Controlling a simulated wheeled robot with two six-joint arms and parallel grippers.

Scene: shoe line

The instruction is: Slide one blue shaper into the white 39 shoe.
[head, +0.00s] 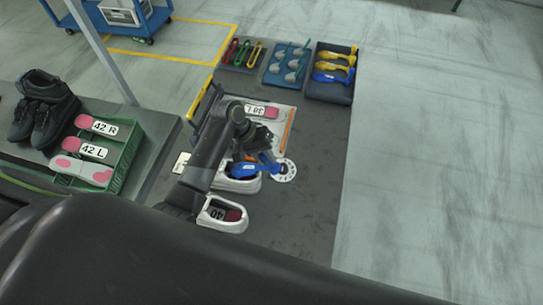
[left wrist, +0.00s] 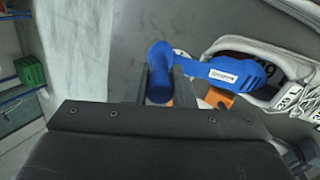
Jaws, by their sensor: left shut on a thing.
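My left gripper (head: 268,158) is shut on the blue shaper (head: 243,169) near its knob end. In the left wrist view the knob end of the blue shaper (left wrist: 160,72) is between the fingers (left wrist: 160,85). Its other end reaches right to the opening of a white shoe (left wrist: 292,45), which has a dark red insole that seems marked 39. In the head view this white shoe (head: 236,185) lies under the shaper, partly hidden. I cannot tell how far the shaper is inside. My right gripper is not in view.
A white shoe marked 40 (head: 222,215) lies nearer. Dark bins stand at the back, one with yellow and blue shapers (head: 334,66). A green crate (head: 122,165) is left. The mat's right side is clear.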

